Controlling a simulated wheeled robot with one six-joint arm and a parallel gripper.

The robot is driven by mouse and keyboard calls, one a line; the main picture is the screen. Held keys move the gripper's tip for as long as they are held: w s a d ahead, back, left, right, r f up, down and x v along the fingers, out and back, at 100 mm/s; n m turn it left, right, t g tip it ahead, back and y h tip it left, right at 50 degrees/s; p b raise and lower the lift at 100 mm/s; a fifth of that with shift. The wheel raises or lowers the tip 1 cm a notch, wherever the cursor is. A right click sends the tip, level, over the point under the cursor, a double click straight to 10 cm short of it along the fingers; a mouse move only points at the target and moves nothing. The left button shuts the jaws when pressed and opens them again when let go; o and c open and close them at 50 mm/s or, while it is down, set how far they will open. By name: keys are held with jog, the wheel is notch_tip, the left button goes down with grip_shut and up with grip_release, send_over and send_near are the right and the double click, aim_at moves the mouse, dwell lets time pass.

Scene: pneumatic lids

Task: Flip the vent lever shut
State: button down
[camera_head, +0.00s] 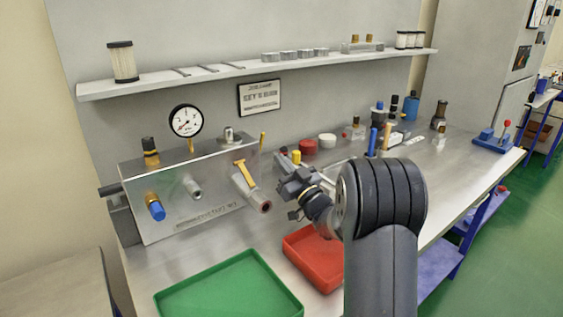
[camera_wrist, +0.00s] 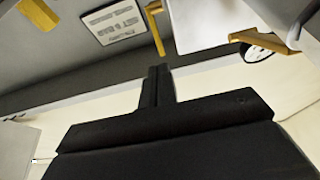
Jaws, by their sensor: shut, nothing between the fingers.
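A metal valve box (camera_head: 180,215) stands at the left of the bench. A yellow lever (camera_head: 246,173) sits on its front right, above a stub pipe with a red end (camera_head: 265,206). A second, thin yellow handle (camera_head: 262,139) stands upright at the box's right end. No label shows which one is the vent lever. My gripper (camera_head: 281,157) is shut and empty, just right of the box and apart from both. In the wrist view, my fingers (camera_wrist: 156,78) are together, with a yellow lever (camera_wrist: 264,41) to their right and a yellow handle (camera_wrist: 156,34) beyond them.
A round gauge (camera_head: 186,121) rises above the box. A blue-tipped fitting (camera_head: 156,208) sticks out of its front. A green tray (camera_head: 228,290) and a red tray (camera_head: 314,258) lie in front. A shelf (camera_head: 215,76) runs along the wall. Jars and tools stand behind my arm.

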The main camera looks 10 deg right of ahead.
aim_at(263, 138)
jog(key=p+x, duration=0.1)
jog(key=x, duration=0.6)
jog(key=shift+w+r, duration=0.1)
jog(key=shift+w, duration=0.05)
